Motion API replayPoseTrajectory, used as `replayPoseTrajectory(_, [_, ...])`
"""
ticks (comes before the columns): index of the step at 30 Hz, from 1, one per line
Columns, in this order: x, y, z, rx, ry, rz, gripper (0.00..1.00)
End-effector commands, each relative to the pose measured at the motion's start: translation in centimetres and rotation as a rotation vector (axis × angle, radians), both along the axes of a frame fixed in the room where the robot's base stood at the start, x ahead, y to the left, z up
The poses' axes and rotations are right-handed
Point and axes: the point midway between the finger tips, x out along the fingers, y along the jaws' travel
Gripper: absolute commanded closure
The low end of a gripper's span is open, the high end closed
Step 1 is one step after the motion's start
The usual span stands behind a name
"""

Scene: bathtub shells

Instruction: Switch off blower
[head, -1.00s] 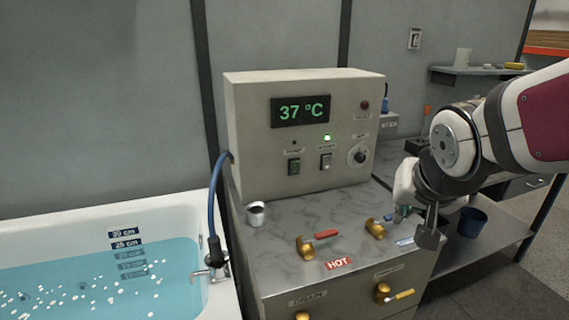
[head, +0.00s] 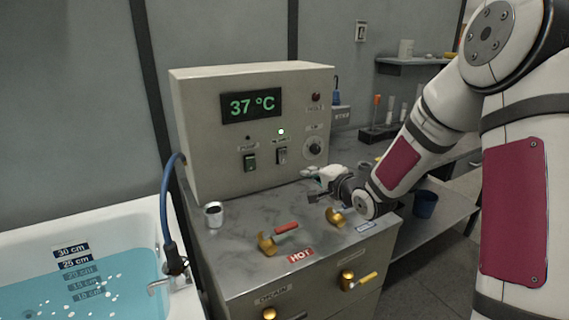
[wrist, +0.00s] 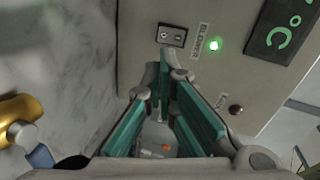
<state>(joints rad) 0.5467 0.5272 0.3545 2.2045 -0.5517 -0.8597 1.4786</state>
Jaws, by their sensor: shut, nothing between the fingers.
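The grey control box (head: 250,125) stands on the counter. Its blower switch (head: 282,155) is the right of two rocker switches, below a lit indicator (head: 281,131). In the wrist view the blower switch (wrist: 171,35) lies just beyond the fingertips, with the green light (wrist: 213,45) beside its label. My gripper (head: 314,196) is shut and empty, in front of the box and to the right of the switch in the head view. In the wrist view the gripper (wrist: 163,76) points at the panel; contact with the switch is not visible. The switch's rocker position is hard to read.
The pump switch (head: 249,162) is left of the blower switch, below an unlit indicator. A knob (head: 314,148) is to the right. The bathtub (head: 95,237) is at left.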

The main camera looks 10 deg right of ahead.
Motion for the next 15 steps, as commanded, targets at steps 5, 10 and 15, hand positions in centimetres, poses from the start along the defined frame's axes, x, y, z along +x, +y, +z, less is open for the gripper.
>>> replayPoseTrajectory(5, [0.82, -0.21, -0.81, 0.144, -0.046, -0.002, 1.0])
replayPoseTrajectory(10, [1.01, -0.23, -0.8, 0.185, -0.062, -0.001, 1.0])
replayPoseTrajectory(15, [1.0, -0.24, -0.77, 0.185, -0.062, -0.001, 1.0])
